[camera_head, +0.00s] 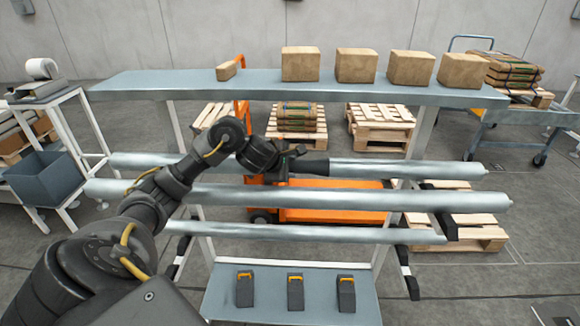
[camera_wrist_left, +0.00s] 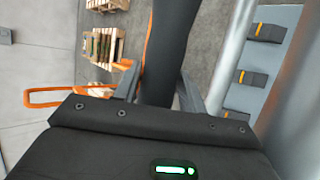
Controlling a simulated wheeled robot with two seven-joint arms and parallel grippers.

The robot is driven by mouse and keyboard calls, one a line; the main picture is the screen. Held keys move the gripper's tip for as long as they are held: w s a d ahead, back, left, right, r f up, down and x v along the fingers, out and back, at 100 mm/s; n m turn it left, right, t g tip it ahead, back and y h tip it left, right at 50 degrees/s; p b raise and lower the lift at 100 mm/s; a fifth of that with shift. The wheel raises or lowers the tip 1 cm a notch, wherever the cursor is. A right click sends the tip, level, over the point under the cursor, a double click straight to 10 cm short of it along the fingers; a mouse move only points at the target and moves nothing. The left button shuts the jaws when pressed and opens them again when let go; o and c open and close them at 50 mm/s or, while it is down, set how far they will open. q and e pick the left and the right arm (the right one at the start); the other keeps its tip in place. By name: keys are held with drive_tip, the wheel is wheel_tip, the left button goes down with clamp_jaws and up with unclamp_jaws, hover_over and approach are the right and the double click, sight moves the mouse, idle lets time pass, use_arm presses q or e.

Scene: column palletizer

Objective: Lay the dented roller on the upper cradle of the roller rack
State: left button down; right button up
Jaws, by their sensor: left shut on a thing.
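Three long silver rollers run across the roller rack (camera_head: 421,145) in the head view: a back one (camera_head: 405,168), a middle one (camera_head: 350,197) and a front one (camera_head: 330,234). The back one has a dark sleeve (camera_head: 309,168) at mid-length. My left gripper (camera_head: 286,163) is at this sleeve; in the left wrist view its fingers are shut on the dark sleeve (camera_wrist_left: 170,50). No dent is visible on any roller. Dark cradle arms (camera_head: 446,226) show near the right ends. I cannot tell whether the back roller touches its cradle. My right gripper is out of view.
A grey shelf (camera_head: 260,85) with several cardboard boxes (camera_head: 356,66) is above the rollers. A low shelf (camera_head: 320,311) holds three dark blocks with orange handles (camera_head: 295,290). An orange pallet jack (camera_head: 330,212) and pallets (camera_head: 380,128) stand behind. A side table (camera_head: 50,105) is left.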

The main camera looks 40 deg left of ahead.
use_arm(q)
drive_tip(key=shift+r, duration=0.2)
drive_tip(key=c, duration=1.2)
unclamp_jaws()
drive_tip(key=o, duration=0.5)
drive_tip(key=shift+d+r, duration=0.1)
drive_tip(key=shift+f, duration=0.25)
drive_tip(key=p+v, duration=0.3)
drive_tip(key=v, duration=0.8)
drive_tip(key=shift+r+p, duration=0.15)
drive_tip(key=shift+p, duration=0.25)
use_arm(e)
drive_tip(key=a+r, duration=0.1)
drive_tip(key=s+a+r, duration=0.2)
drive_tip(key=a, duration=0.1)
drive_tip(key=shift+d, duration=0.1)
